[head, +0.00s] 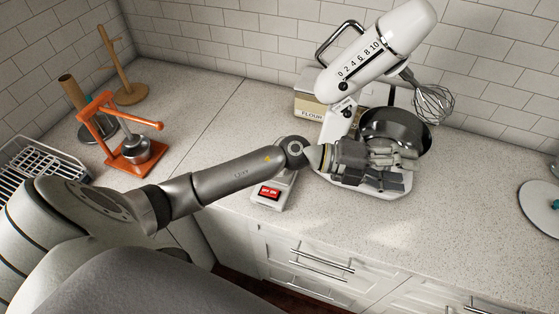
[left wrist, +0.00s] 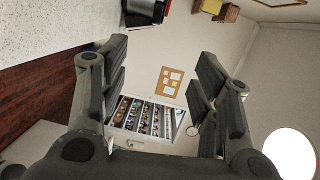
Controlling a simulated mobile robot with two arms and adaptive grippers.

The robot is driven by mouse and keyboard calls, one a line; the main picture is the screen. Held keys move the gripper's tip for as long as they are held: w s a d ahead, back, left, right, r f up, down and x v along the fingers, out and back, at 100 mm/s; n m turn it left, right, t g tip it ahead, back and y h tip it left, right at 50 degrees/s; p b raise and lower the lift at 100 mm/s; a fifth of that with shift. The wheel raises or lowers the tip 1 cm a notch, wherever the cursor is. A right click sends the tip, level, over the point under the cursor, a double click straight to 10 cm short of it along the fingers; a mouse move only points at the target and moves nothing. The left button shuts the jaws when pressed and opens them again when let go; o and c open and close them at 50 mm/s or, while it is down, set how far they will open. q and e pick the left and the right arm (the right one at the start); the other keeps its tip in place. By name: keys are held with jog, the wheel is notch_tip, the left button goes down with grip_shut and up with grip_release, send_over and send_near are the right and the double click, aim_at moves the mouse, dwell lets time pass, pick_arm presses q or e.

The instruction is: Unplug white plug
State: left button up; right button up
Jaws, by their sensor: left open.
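I cannot make out a white plug in either view. My left gripper (head: 398,168) is open and sits over the counter, in front of the white stand mixer (head: 378,50) and its metal bowl (head: 408,128). It hides part of the mixer's base. In the left wrist view the two fingers of the left gripper (left wrist: 163,62) are spread wide with nothing between them. That view looks out across the room. My right gripper is in neither view.
A flour box (head: 308,106) stands behind the mixer, and a scale (head: 270,193) with a red display lies under my left arm. An orange press (head: 118,135) and a wire rack (head: 45,160) are at left. The right counter is mostly clear, with a white round thing (head: 540,208) at the edge.

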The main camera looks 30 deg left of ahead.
pick_arm(q)
jog(key=a+f+m+g+y, duration=0.4)
jog(key=a+f, duration=0.1)
jog(key=f, duration=0.2)
jog(key=a+f+g+y, duration=0.1)
jog(key=a+y, duration=0.2)
jog(key=a, duration=0.5)
jog(key=a+f+g+y, duration=0.1)
jog(key=a+y, duration=0.3)
jog(key=a, duration=0.4)
jog(key=a+f+n+g+y, duration=0.1)
jog(key=a+y, duration=0.3)
jog(key=a, duration=0.4)
jog(key=shift+a+f, duration=0.1)
jog(key=shift+f, duration=0.2)
jog(key=shift+a+r, duration=0.1)
jog(key=shift+a, duration=0.4)
notch_tip(320, 180, down, 9)
jog(key=b, duration=0.6)
